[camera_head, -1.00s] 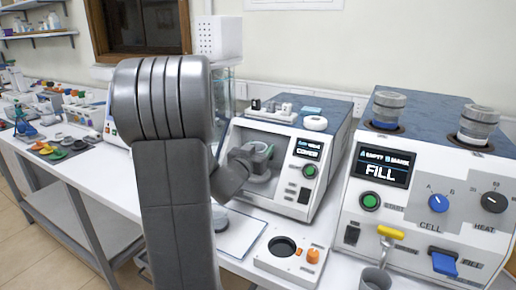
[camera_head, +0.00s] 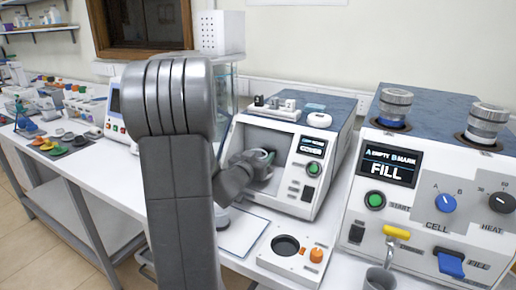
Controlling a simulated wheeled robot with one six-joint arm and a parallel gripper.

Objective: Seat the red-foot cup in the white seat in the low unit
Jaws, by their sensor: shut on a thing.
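The low unit (camera_head: 325,128) stands in the middle of the bench, a white box with a dark blue top, a small screen and an open recess in its front. My gripper (camera_head: 263,158) is at this recess, small and partly hidden by my own arm. It is shut on a small grey cup (camera_head: 266,156) with an open, greenish rim, held about upright. The cup's foot is hidden, so I cannot see its red. The white seat is not visible to me, and I cannot tell whether the cup touches anything beneath it.
A larger unit (camera_head: 388,165) reading FILL stands to the right, with two metal-capped cells on top. A white block (camera_head: 270,258) with a dark round hole and orange knob lies in front of the low unit. Small parts and a white lid (camera_head: 315,107) lie on the low unit's top.

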